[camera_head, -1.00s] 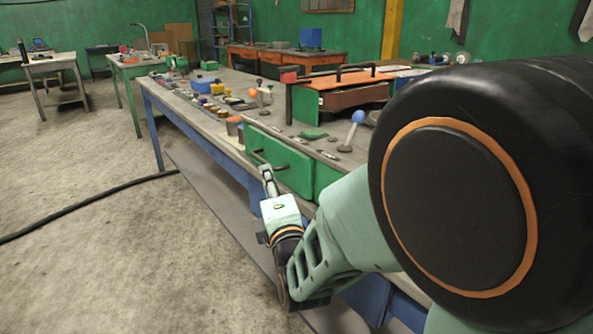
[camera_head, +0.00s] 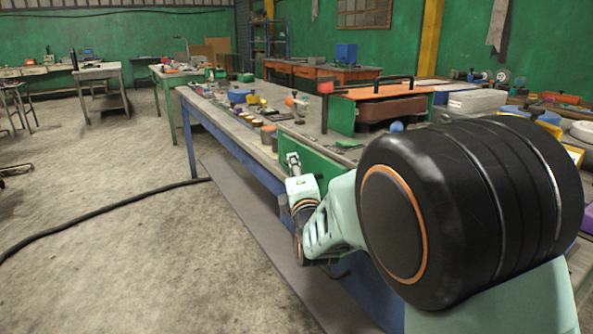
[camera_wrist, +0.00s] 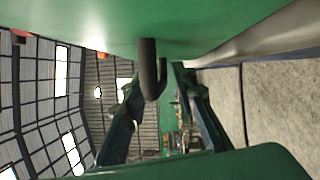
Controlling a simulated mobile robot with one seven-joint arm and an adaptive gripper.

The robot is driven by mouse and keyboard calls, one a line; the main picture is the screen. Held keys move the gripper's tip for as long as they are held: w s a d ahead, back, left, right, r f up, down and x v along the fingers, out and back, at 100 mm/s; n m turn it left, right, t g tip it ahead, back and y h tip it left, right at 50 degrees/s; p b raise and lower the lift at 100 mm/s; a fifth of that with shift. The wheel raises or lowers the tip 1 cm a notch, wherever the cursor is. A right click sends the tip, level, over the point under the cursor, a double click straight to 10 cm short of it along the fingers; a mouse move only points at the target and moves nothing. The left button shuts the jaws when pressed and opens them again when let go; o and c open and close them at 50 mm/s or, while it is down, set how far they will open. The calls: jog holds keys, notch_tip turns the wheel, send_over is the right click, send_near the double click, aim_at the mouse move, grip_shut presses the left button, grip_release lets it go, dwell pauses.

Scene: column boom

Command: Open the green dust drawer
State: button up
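The green drawer front (camera_head: 316,172) is in the side of the workbench in the head view, partly hidden behind my arm. In the wrist view the green drawer front (camera_wrist: 110,25) fills the top, and its dark bar handle (camera_wrist: 149,70) juts down from it. My gripper (camera_head: 292,159) is at the drawer front. In the wrist view my gripper's fingers (camera_wrist: 157,85) stand apart on either side of the handle. A small gap seems to show beside the right finger; contact on the left is unclear. I cannot tell whether the drawer is out at all.
The workbench top (camera_head: 262,116) carries jars, levers and an orange-topped machine (camera_head: 385,92). A dark cable (camera_head: 105,209) lies across the floor. Blue bench legs (camera_head: 190,140) stand below. The floor at left is mostly clear.

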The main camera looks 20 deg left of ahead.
grip_shut()
dwell(0.5)
jog(key=s+a+p, duration=0.5)
jog(key=s+a, duration=0.8)
jog(key=s, duration=0.3)
jog(key=shift+a, duration=0.35)
grip_release()
